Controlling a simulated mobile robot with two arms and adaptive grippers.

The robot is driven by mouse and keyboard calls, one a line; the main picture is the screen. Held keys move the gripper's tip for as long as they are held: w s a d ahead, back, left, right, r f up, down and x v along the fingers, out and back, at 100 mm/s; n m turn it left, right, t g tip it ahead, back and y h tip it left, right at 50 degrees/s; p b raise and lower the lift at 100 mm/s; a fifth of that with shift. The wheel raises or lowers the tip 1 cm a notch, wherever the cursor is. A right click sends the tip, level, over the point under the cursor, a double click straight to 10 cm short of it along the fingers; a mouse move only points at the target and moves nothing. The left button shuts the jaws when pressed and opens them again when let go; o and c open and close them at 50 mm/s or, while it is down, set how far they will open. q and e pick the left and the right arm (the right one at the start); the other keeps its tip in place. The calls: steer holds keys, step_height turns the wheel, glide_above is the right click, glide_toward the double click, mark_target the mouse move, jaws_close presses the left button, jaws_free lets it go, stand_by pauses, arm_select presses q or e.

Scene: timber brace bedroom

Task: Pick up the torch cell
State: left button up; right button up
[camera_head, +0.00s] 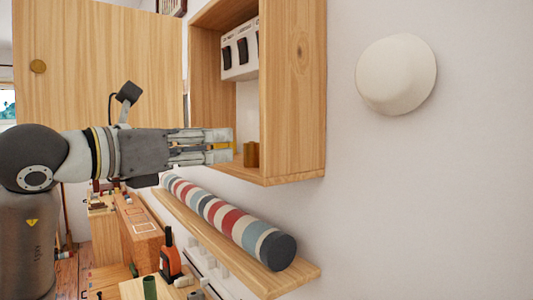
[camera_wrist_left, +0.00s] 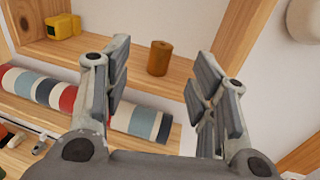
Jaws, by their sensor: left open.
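The torch cell looks to be the small orange-brown cylinder (camera_wrist_left: 159,58) standing upright on the wooden cabinet's floor. In the head view it shows as a brown block (camera_head: 251,154), just past my left gripper's fingertips. My left gripper (camera_head: 228,147) reaches into the open cabinet from the left. In the left wrist view its two fingers (camera_wrist_left: 162,85) are spread wide and empty, with the cylinder ahead, in line with the gap and apart from both. My right gripper is in neither view.
The open cabinet (camera_head: 292,90) has side walls close around the hand. A white switch box (camera_head: 240,50) sits above. A yellow object (camera_wrist_left: 62,26) stands left of the cylinder. Below, a striped roll (camera_head: 228,217) lies on a shelf (camera_head: 300,278). A white dome (camera_head: 397,75) is on the wall.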

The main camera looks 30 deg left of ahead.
mark_target(245, 144)
arm_select(q)
steer(key=w+p, duration=0.1)
steer(key=w, duration=0.2)
steer(key=w+d+p, duration=0.1)
steer(key=w, duration=0.2)
steer(key=w+d+p, duration=0.1)
steer(key=w+p, duration=0.1)
steer(key=w, duration=0.1)
steer(key=shift+d+f, duration=0.1)
steer(key=shift+f, duration=0.15)
steer(key=shift+w+d+f, duration=0.1)
steer(key=shift+w, duration=0.3)
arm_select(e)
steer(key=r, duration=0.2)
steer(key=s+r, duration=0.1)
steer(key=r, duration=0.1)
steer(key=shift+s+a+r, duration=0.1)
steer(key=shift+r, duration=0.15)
arm_select(q)
steer(key=shift+s, duration=0.1)
steer(key=c, duration=1.1)
steer(key=shift+c, duration=0.2)
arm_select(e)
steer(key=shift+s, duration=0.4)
